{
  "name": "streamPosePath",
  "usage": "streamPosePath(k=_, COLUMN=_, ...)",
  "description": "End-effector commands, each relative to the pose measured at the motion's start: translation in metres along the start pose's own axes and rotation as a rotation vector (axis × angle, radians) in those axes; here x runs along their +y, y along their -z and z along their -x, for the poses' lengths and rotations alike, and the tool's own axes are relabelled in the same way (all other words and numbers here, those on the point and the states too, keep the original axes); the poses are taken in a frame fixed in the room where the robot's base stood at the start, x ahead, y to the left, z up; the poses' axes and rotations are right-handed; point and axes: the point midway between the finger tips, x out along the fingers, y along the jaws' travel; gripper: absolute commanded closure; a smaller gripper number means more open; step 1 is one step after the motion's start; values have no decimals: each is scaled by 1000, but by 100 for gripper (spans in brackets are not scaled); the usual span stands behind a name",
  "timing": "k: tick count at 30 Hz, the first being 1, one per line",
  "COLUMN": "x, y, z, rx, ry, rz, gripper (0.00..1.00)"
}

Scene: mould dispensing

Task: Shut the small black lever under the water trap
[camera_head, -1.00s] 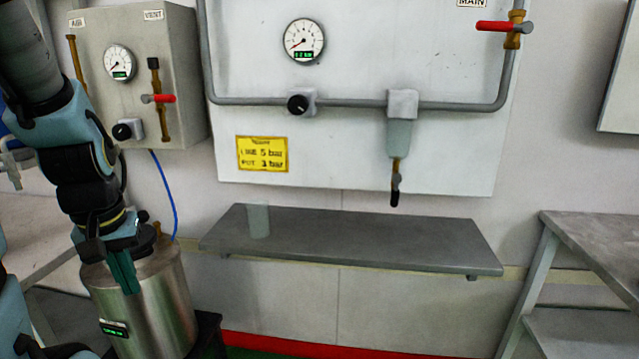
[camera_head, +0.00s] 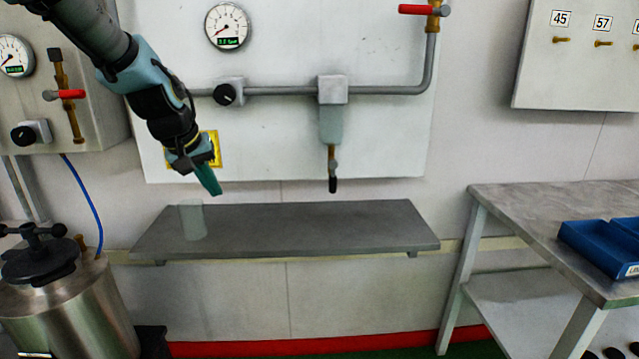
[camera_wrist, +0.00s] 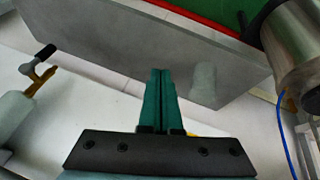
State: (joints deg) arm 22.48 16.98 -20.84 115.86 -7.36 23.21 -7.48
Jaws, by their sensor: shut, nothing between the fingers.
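The water trap (camera_head: 331,124) is a translucent bowl under a grey block, mounted on the pipe of the white panel. Below it a brass drain fitting carries the small black lever (camera_head: 333,185), which hangs straight down. In the wrist view the lever (camera_wrist: 46,52) shows at the left, at an angle to the brass stem, beside the trap bowl (camera_wrist: 14,113). My gripper (camera_head: 211,187) is shut and empty, left of the lever and apart from it, above the shelf's left part. Its closed teal fingers (camera_wrist: 160,75) show in the wrist view.
A grey shelf (camera_head: 300,230) runs below the panel, with a translucent cup (camera_head: 192,220) at its left. A steel pressure pot (camera_head: 70,310) stands at lower left. A bench with blue bins (camera_head: 600,245) is at right. The space between gripper and lever is clear.

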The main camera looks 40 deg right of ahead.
Motion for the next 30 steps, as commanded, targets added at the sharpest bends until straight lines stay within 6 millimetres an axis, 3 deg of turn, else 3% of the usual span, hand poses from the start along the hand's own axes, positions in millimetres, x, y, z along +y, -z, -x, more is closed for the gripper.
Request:
streamPosePath(k=1, x=45, y=11, z=-9, rx=10, ry=-62, rz=-30, gripper=100)
streamPosePath(k=3, x=93, y=20, z=-13, rx=21, ry=-132, rz=-52, gripper=100)
streamPosePath(k=6, x=141, y=27, z=-14, rx=29, ry=-202, rz=-68, gripper=100)
streamPosePath(k=9, x=164, y=29, z=-13, rx=31, ry=-237, rz=-74, gripper=100)
streamPosePath(k=22, x=169, y=30, z=-16, rx=31, ry=-243, rz=-74, gripper=100)
streamPosePath(k=30, x=180, y=30, z=-55, rx=27, ry=-243, rz=-75, gripper=100)
